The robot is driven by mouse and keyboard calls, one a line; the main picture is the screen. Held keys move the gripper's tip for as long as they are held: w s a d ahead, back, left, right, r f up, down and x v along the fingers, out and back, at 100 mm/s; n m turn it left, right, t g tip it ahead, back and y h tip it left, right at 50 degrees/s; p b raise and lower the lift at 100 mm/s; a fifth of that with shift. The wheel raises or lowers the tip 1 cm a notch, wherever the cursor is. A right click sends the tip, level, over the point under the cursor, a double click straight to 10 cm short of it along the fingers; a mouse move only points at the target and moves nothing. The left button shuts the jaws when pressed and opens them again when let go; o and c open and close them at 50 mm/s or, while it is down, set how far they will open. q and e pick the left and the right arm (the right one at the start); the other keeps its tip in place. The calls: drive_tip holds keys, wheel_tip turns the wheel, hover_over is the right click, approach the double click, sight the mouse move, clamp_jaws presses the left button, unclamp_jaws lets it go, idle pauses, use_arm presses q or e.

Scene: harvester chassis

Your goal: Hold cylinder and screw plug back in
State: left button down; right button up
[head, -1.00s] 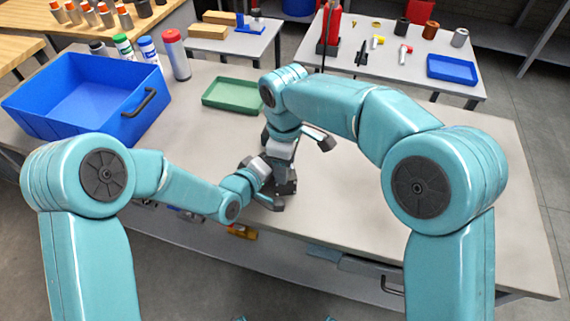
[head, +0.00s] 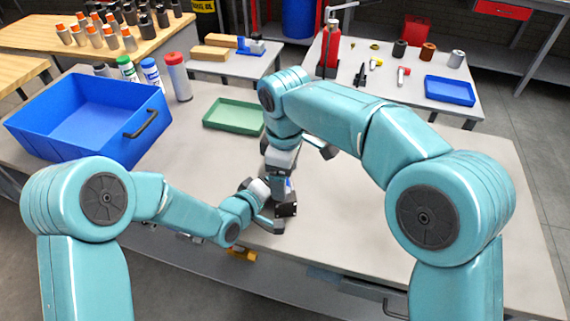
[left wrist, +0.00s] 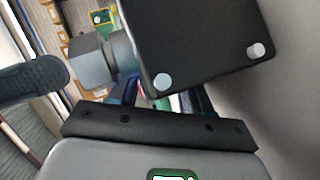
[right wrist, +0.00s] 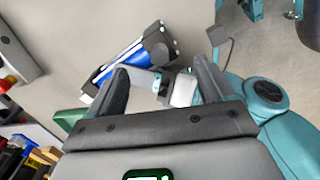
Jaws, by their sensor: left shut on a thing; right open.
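My left gripper (head: 270,212) is shut on the cylinder, just above the bench. The cylinder's black end block (head: 286,209) shows in the head view and fills the top of the left wrist view (left wrist: 205,45), with two silver bolt heads. Its blue body (right wrist: 122,66) shows in the right wrist view, tilted. A grey fitting (left wrist: 92,60) sticks out from the block on a round neck; I cannot tell whether it is the plug. My right gripper (right wrist: 163,84) is open, above and close to the cylinder. Its arm hides part of the cylinder in the head view.
A blue bin (head: 45,140) and a green tray (head: 235,116) stand on the bench (head: 400,225), with several bottles behind the bin. The bench's right side is clear. A rear table holds a blue tray (head: 450,91) and small parts.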

use_arm(q)
drive_tip(key=shift+f, duration=0.1)
use_arm(e)
wheel_tip(320, 180, up, 12)
drive_tip(key=shift+f, duration=0.1)
use_arm(q)
drive_tip(key=c, duration=0.7)
unclamp_jaws()
drive_tip(key=shift+o, duration=1.4)
drive_tip(key=shift+s, duration=0.1)
use_arm(e)
drive_tip(key=shift+s, duration=0.1)
use_arm(q)
drive_tip(key=shift+f, duration=0.1)
drive_tip(key=shift+a, duration=0.1)
